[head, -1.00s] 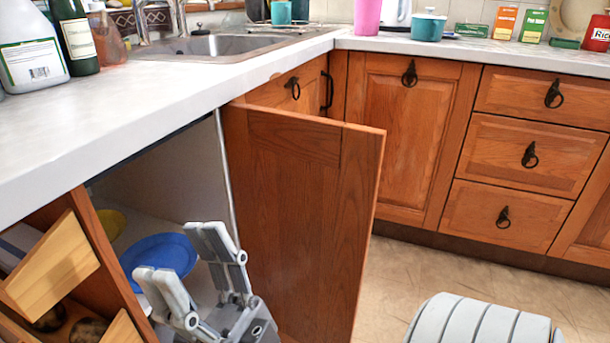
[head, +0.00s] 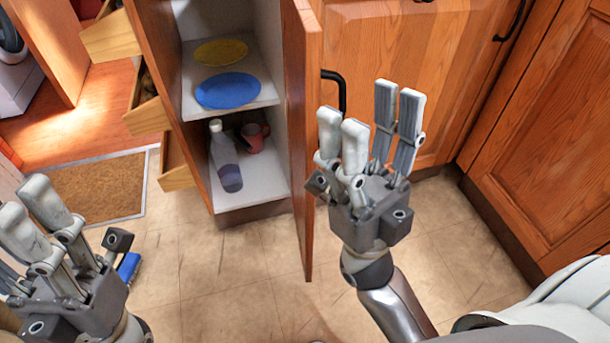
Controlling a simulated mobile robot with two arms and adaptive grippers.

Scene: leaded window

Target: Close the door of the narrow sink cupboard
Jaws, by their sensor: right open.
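The narrow sink cupboard stands open, with its side wall (head: 165,75) at the left of its shelves. Its wooden door (head: 305,140) swings out from the right side and shows almost edge-on. A black handle (head: 340,95) sticks out to the right of the door. My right gripper (head: 368,115) is open and empty, on the right of the door, in front of the wooden fronts. My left gripper (head: 30,220) is at the lower left, cut by the frame edge, away from the door.
Inside the cupboard are a yellow plate (head: 220,51), a blue plate (head: 228,91), a bottle (head: 225,158) and a reddish mug (head: 253,137). Open wooden drawers (head: 147,112) jut out on the left. A brown mat (head: 100,190) lies on the floor.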

